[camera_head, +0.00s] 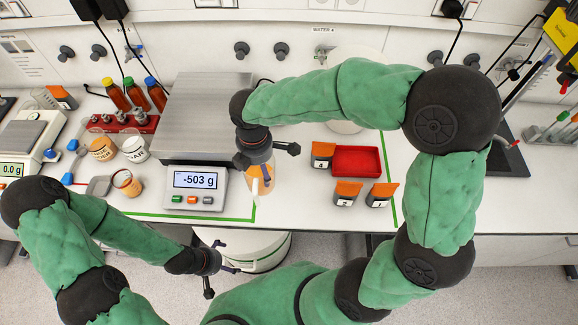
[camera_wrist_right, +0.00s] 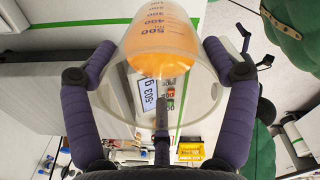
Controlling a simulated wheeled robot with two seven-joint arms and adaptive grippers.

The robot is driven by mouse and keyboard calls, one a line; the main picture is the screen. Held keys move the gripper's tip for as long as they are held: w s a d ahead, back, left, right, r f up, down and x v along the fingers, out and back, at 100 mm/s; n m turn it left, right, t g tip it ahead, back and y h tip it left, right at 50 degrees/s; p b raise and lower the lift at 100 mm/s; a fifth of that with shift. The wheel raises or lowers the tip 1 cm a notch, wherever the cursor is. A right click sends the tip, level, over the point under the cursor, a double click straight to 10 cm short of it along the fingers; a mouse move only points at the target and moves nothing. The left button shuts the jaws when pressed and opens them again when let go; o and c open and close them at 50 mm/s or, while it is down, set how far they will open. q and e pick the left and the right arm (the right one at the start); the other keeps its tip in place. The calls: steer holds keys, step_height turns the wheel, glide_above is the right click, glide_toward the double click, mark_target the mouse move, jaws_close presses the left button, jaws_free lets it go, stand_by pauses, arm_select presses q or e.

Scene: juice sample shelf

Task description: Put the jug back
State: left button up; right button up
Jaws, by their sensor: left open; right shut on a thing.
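A clear measuring jug (camera_wrist_right: 170,48) with orange liquid is between the fingers of my right gripper (camera_wrist_right: 160,52), which is shut on it. In the head view the jug (camera_head: 265,185) shows just right of the scale, partly hidden by the right gripper (camera_head: 262,165). The large scale (camera_head: 205,110) has a bare steel plate, and its display (camera_head: 195,180) reads -503 g. I cannot tell whether the jug touches the bench. My left gripper (camera_head: 222,272) is open and empty, low in front of the bench edge.
A red tray (camera_head: 356,161) and several orange-topped containers (camera_head: 348,189) stand right of the jug. Left of the scale are a cup (camera_head: 127,183), two labelled tubs (camera_head: 135,148), a red rack (camera_head: 122,122) and bottles (camera_head: 135,92). Green tape (camera_head: 160,215) marks the bench. A second scale (camera_head: 22,145) is far left.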

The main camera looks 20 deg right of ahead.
steer(key=w+d+f+b, duration=0.2)
steer(key=w+d+f, duration=0.1)
steer(key=d+f, duration=0.8)
steer(key=shift+f, duration=0.4)
steer(key=shift+f, duration=0.15)
steer(key=o, duration=1.5)
step_height(320, 180, up, 12)
steer(key=p, duration=0.2)
steer(key=shift+s, duration=0.2)
